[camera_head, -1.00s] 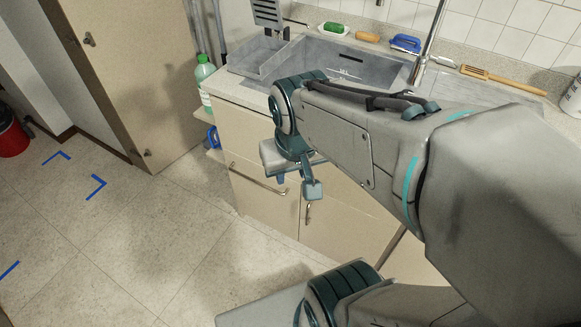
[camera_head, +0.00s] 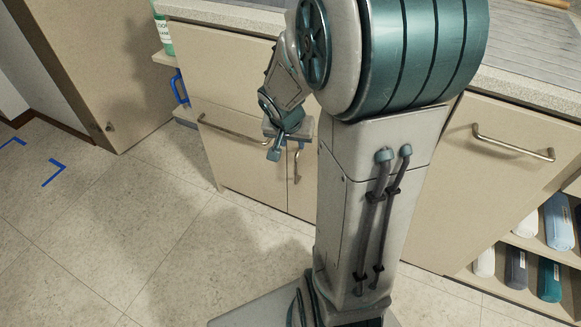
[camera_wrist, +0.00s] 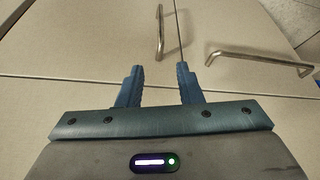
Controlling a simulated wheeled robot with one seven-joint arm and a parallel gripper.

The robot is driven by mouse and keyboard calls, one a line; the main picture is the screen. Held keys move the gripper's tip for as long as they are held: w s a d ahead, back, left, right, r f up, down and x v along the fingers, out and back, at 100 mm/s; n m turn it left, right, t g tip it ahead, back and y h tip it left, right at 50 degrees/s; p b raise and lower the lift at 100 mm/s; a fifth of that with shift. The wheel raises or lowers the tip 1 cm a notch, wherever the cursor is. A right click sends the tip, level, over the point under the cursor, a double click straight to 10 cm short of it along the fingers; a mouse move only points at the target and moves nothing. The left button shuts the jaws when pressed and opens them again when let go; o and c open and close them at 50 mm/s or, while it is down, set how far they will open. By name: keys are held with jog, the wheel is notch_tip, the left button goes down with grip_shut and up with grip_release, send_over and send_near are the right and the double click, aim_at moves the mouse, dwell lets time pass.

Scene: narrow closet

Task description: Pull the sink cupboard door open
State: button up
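The beige cupboard under the sink shows in the head view, with a left door (camera_head: 250,165) and a right door (camera_head: 304,195) meeting at a vertical seam. Both look shut. The left door has a horizontal bar handle (camera_head: 228,132), and the right door a short upright handle (camera_head: 297,166) near the seam. In the wrist view, the bar handle (camera_wrist: 258,59) is at right and the upright handle (camera_wrist: 161,30) at top middle. My gripper (camera_wrist: 157,68) is open and empty, its fingers apart, in front of the cupboard. Both handles lie beyond the fingertips. My arm hides part of the right door.
A drawer with a bar handle (camera_head: 513,143) is at right, above an open shelf of rolled items (camera_head: 558,222). A green-and-white bottle (camera_head: 163,35) and a blue-handled item (camera_head: 179,87) stand left of the cupboard.

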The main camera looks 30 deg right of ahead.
aim_at(297, 163)
jog(key=shift+m, duration=0.3)
jog(key=b+x, duration=0.7)
jog(key=x, duration=1)
jog(key=shift+f, duration=0.25)
grip_shut()
